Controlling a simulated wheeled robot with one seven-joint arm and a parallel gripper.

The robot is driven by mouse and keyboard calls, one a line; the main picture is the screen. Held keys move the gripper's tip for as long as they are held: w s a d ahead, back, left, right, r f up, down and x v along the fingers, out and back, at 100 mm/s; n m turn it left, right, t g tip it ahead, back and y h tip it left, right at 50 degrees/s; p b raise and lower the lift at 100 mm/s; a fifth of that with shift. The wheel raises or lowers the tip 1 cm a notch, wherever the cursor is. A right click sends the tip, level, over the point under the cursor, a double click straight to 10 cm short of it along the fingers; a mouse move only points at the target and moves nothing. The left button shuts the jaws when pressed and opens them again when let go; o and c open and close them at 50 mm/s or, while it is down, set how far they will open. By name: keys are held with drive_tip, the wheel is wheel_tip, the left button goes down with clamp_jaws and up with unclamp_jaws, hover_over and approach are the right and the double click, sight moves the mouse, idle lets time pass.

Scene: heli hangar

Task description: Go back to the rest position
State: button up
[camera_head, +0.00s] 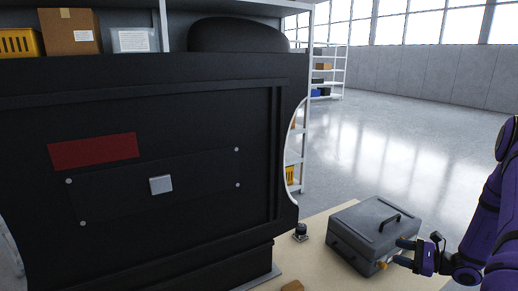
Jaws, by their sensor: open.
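My gripper (402,254) is at the lower right, at the end of my purple arm. It is open, with its fingers pointing left beside the right front of a grey case (372,228). I cannot tell whether the fingers touch the case. The case is closed, has a black handle on its lid, and sits on a light tan table top (318,262). A small yellow-orange piece (381,266) shows near the fingertips; I cannot tell what it belongs to.
A large black panel (200,120) with a red patch and a grey square fills the left. A small dark knob-like object (300,232) stands on the table left of the case. Shelves (326,72) stand behind. Open floor (410,140) lies beyond the table.

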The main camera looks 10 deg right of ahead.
drive_tip(key=s+a+r+n+g+h, duration=0.1)
drive_tip(key=s+a+r+n+g, duration=0.1)
drive_tip(key=a+r+n+g, duration=0.65)
drive_tip(key=s+a+r+n+g+h, duration=0.1)
drive_tip(key=a+r+n+g, duration=0.25)
drive_tip(key=a+r, duration=0.95)
drive_tip(key=s+a+r+n+t+h, duration=0.2)
drive_tip(key=s+r+n+h, duration=0.3)
drive_tip(key=s+r, duration=0.4)
drive_tip(key=s+a+r+n+t+h, duration=0.3)
drive_tip(key=s+r+n, duration=0.3)
drive_tip(key=s+r, duration=0.3)
drive_tip(key=shift+s+a+r+t+h, duration=0.2)
drive_tip(key=shift+s+a+t+h, duration=0.15)
drive_tip(key=shift+s+h, duration=0.45)
